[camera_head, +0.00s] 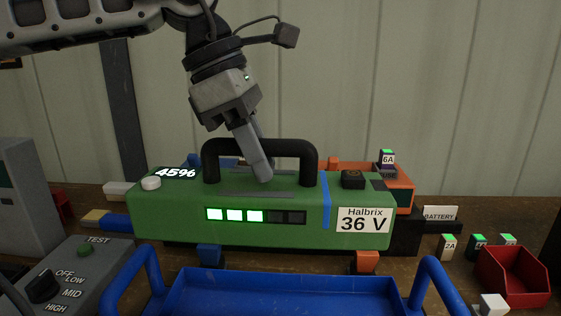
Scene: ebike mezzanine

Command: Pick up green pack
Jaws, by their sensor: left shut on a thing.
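The green pack (170,218) sits in the middle of the view, marked "Halbrix 36 V" and "45%", with three of its charge lights lit. A black handle (300,150) arches over its top. My left gripper (258,172) comes down from above and is shut on the handle near its middle. The pack looks level, just above or on small blue and orange supports; I cannot tell whether it touches them. My right gripper is not in view.
A blue tray (285,278) with raised side handles stands in front of the pack. A grey box with a dial (75,275) is at front left. A red bin (515,275) and small labelled fuses (448,247) are at right. An orange-and-black unit stands behind the pack.

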